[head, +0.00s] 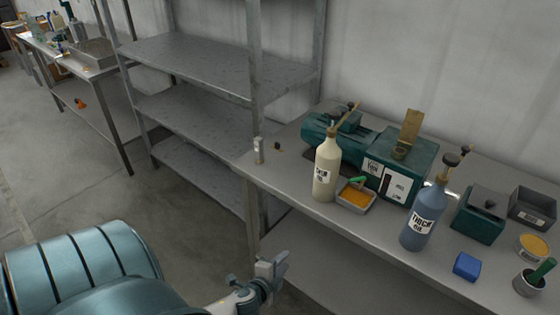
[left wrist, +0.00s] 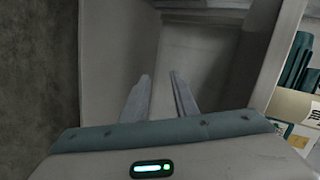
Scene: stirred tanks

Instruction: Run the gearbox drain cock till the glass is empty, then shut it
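The gearbox (head: 420,163) is a dark green box on the steel bench, with a white label on its front and a brass flap standing up on top. A narrow dark slot (head: 385,183) in the front may be its glass; its level is too small to read. A small bright green lever (head: 358,182), perhaps the drain cock, shows low beside the gearbox, over a grey tray (head: 342,200) holding amber liquid. My left gripper (head: 279,262) is in front of the bench edge, away from the gearbox. In the left wrist view its fingers (left wrist: 159,76) are apart and empty.
A cream THIN OIL bottle (head: 325,170) stands left of the tray; a blue THICK OIL bottle (head: 422,217) stands right. A blue block (head: 467,266), a green box (head: 478,215) and small containers lie further right. Empty steel shelves (head: 190,65) stand behind left.

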